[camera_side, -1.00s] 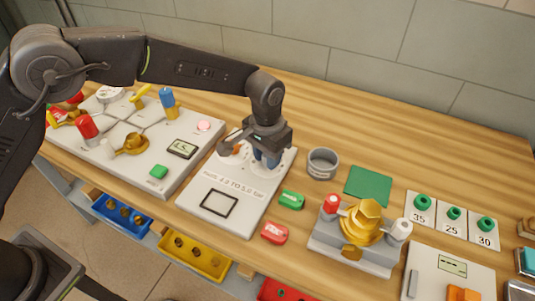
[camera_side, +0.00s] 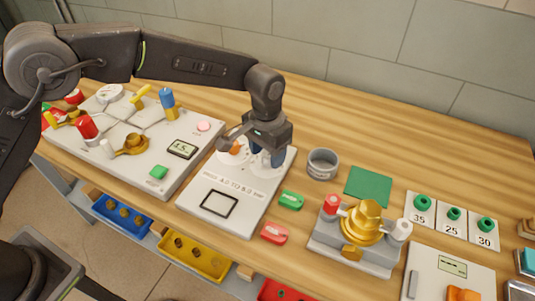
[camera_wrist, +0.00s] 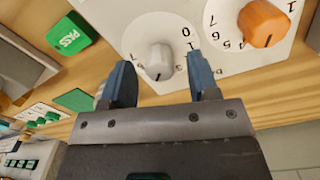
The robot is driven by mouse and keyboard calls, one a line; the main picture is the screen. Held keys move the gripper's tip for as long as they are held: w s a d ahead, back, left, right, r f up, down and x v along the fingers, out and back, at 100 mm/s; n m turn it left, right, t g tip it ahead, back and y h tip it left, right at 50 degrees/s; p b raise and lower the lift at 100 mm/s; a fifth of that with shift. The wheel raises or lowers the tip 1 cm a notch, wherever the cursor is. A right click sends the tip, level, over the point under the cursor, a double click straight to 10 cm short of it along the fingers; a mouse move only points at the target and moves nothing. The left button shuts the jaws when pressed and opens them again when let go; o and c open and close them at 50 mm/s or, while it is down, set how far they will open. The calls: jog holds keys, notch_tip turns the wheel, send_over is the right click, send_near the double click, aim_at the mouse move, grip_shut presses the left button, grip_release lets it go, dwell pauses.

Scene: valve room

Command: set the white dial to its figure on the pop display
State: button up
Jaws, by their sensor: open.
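The white dial (camera_wrist: 160,60) shows in the wrist view as a pale knob on a round white scale with digits, its dark mark pointing down in the picture. My gripper (camera_wrist: 162,80) is open, its blue fingertips on either side of the knob and apart from it. In the side view my gripper (camera_side: 266,156) is above the right part of the white panel (camera_side: 185,200), and it hides the white knob. A small display (camera_side: 182,149) on the left board shows figures that I cannot read surely. Another display (camera_side: 452,266) at front right shows dashes.
An orange dial (camera_wrist: 263,22) sits close beside the white one. A green PASS block (camera_wrist: 70,34) and a red block (camera_side: 274,232) lie right of the panel. A grey ring (camera_side: 323,163) and a brass valve (camera_side: 362,222) stand further right. The table behind is clear.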

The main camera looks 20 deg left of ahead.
aim_at(264, 154)
notch_tip(264, 154, up, 12)
jog(key=shift+r, duration=0.25)
jog(key=shift+a, duration=0.1)
dwell(0.4)
jog(key=s+a+r+n+t, duration=0.1)
jog(key=s+a+r, duration=0.4)
jog(key=a, duration=0.2)
jog(key=s+a+r+n+t, duration=0.1)
jog(key=s+a+r, duration=0.4)
jog(key=a, duration=0.3)
jog(key=s+a+f+t, duration=0.1)
jog(key=s+a, duration=0.3)
jog(key=s, duration=0.4)
jog(key=s+a+f+n+t, duration=0.1)
jog(key=s+a+f+t, duration=0.1)
jog(key=s, duration=0.6)
jog(key=a+f, duration=0.1)
jog(key=a, duration=0.1)
jog(key=shift+a+f+n+t, duration=0.25)
jog(key=shift+a+n+t, duration=0.05)
jog(key=shift+a, duration=0.1)
